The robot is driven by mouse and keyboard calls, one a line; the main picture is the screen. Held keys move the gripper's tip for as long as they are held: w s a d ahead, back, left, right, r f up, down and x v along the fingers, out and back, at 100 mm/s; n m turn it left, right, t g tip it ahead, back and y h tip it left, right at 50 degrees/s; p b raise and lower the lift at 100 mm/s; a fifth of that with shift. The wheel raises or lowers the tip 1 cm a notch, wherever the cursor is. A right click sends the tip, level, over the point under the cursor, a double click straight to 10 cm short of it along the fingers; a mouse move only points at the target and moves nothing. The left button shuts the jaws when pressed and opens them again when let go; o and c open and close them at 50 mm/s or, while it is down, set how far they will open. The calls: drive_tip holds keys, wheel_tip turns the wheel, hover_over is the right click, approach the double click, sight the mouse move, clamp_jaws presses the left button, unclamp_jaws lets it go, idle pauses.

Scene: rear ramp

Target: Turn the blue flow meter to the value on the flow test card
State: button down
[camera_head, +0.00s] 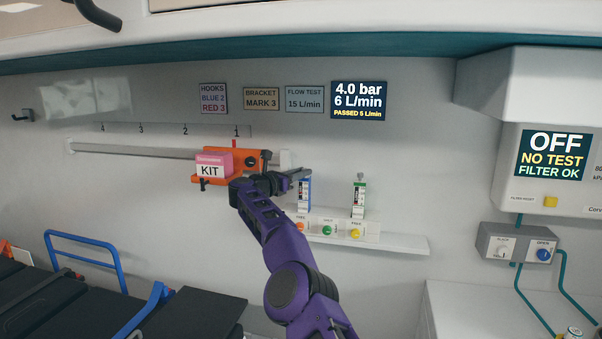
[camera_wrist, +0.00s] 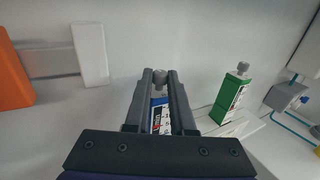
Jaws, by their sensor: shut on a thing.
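The blue flow meter (camera_head: 304,198) stands upright on the wall shelf, its top hidden by my gripper (camera_head: 299,175). In the wrist view the blue flow meter (camera_wrist: 160,117) shows between my gripper's fingers (camera_wrist: 160,74), which are shut on the grey knob (camera_wrist: 160,80) at its top. The flow test card (camera_head: 304,99) on the wall reads 15 L/min. The dark display (camera_head: 360,101) beside it reads 4.0 bar, 6 L/min, and PASSED 5 L/min.
A green flow meter (camera_head: 359,198) stands close on the right, also in the wrist view (camera_wrist: 231,97). Orange, green and yellow knobs sit below on the shelf (camera_head: 400,243). An orange bracket (camera_head: 248,158) with a pink kit box (camera_head: 211,164) hangs on the rail at left.

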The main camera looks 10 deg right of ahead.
drive_tip(key=c, duration=0.8)
unclamp_jaws()
drive_tip(key=shift+o, duration=0.2)
drive_tip(key=shift+a, duration=0.1)
drive_tip(key=b+v, duration=0.8)
drive_tip(key=v, duration=0.9)
drive_tip(key=shift+s, duration=0.25)
